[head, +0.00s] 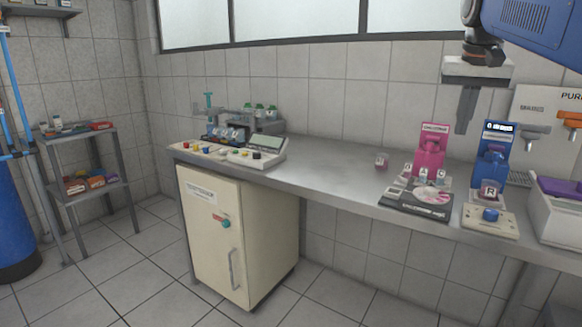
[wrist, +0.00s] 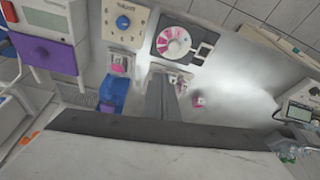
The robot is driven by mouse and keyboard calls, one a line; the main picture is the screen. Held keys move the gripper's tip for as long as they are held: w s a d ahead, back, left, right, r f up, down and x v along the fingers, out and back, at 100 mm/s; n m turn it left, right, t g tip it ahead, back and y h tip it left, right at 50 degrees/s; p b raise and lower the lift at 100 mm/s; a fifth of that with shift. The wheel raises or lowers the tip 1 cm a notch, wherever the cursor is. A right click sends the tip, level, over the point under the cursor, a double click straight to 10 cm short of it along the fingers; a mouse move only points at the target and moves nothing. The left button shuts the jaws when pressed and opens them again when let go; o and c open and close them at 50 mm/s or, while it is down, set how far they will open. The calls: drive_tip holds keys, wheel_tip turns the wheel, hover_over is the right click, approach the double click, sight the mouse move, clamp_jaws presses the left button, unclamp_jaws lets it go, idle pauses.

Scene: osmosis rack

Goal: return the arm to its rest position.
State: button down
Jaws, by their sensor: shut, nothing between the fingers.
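My gripper (head: 467,110) hangs pointing down from my arm at the upper right of the head view, above the right part of the counter. Its fingers are together with nothing between them. In the wrist view the closed fingers (wrist: 163,98) reach out over the counter and cover part of the things below. They look apart from the pink stand (head: 431,150) and the blue stand (head: 492,152), which are lower in the head view.
The steel counter (head: 335,173) is mostly clear in its middle. A disc device (head: 418,200), a knob box (head: 490,217) and a purple-topped white box (head: 556,212) stand at right. A small pink-labelled cup (head: 382,161) stands alone. A control panel (head: 228,151) is at left.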

drive_tip(key=s+a+f+n, duration=0.1)
drive_tip(key=s+a+f, duration=0.2)
drive_tip(key=s+f, duration=0.6)
drive_tip(key=s+a+f+n+t+y, duration=0.1)
drive_tip(key=s+a+f, duration=0.3)
drive_tip(key=s+f, duration=0.5)
drive_tip(key=s+a+f+n, duration=0.3)
drive_tip(key=s+f, duration=0.6)
drive_tip(key=f, duration=0.8)
drive_tip(key=shift+s+a+t, duration=0.3)
drive_tip(key=shift+a, duration=0.25)
